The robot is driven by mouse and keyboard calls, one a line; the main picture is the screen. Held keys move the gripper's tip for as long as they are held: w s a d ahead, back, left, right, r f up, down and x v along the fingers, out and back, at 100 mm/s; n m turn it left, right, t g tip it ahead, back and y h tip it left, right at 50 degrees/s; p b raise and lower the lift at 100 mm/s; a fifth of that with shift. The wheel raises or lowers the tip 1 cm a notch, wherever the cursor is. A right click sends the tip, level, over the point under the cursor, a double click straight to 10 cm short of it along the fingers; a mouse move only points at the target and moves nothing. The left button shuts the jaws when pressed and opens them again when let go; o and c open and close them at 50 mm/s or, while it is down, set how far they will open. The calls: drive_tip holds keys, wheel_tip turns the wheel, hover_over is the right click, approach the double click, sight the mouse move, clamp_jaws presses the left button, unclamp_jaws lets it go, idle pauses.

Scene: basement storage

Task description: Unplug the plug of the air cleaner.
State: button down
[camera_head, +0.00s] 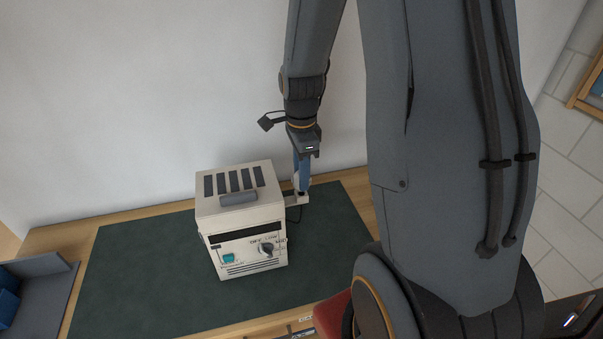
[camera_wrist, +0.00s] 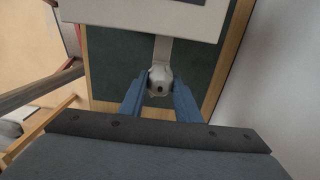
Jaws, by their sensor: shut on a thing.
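The air cleaner (camera_head: 238,212) is a cream box with dark top vents, a grey handle, a teal switch and a dark knob, standing upright on a dark green mat. Part of its cream casing shows at the top of the wrist view (camera_wrist: 135,15). My gripper (camera_head: 302,182) is beside its right rear side, pointing down. In the wrist view, the two blue fingers (camera_wrist: 160,88) are shut on a rounded whitish plug (camera_wrist: 159,84). A pale bracket (camera_wrist: 163,50) runs from the casing to the plug. I cannot tell whether the plug is seated.
The green mat (camera_head: 130,262) lies on a wooden table (camera_head: 60,236) against a white wall (camera_head: 130,100). A grey tray with blue items (camera_head: 40,285) is at the left. A red object (camera_head: 330,316) is at the front edge. The mat left of the air cleaner is clear.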

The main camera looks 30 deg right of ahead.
drive_tip(key=shift+f+b, duration=0.8)
drive_tip(key=shift+f, duration=0.6)
drive_tip(key=c, duration=1.2)
unclamp_jaws()
drive_tip(key=shift+r, duration=0.1)
drive_tip(key=shift+r+b, duration=1)
drive_tip(key=shift+r, duration=2.9)
